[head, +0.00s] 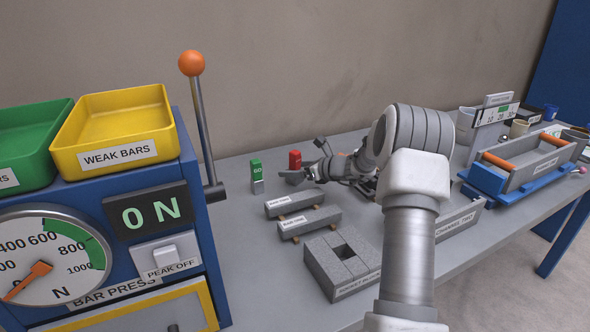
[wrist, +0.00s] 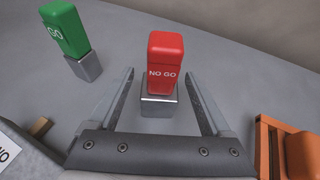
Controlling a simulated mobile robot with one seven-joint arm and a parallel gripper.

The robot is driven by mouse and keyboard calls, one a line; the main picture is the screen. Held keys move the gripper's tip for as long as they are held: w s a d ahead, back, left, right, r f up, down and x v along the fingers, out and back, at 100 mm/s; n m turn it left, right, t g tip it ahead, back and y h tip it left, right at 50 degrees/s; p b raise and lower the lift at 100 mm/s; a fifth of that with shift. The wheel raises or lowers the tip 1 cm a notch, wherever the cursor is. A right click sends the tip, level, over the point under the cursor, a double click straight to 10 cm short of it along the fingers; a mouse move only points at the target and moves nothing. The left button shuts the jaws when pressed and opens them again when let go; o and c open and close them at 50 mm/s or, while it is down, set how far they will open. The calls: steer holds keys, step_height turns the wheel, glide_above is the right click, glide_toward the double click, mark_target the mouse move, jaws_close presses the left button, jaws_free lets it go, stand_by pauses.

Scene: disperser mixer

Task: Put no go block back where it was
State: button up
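The no go block (head: 294,158) is red with a metal lower part. It stands upright on the table near the wall, and my gripper (head: 308,174) partly hides its lower end. In the wrist view the no go block (wrist: 165,65) stands between my two fingers (wrist: 160,75), with a visible gap on each side. My gripper is open and empty. The green go block (head: 257,171) stands upright to the left and also shows in the wrist view (wrist: 65,30).
Two grey bars (head: 310,222) lie on supports in front of the blocks. A grey socket block (head: 335,270) with a square hole is nearer. The blue bar press (head: 200,190) with its lever stands left. A blue-based mould (head: 520,170) with orange handles is right.

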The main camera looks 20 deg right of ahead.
steer(key=shift+r, duration=0.15)
steer(key=shift+s+d+r, duration=0.1)
steer(key=shift+r, duration=0.1)
steer(key=p+v, duration=0.2)
steer(key=v, duration=0.9)
steer(key=shift+s+d+r, duration=0.1)
steer(key=shift+s, duration=0.2)
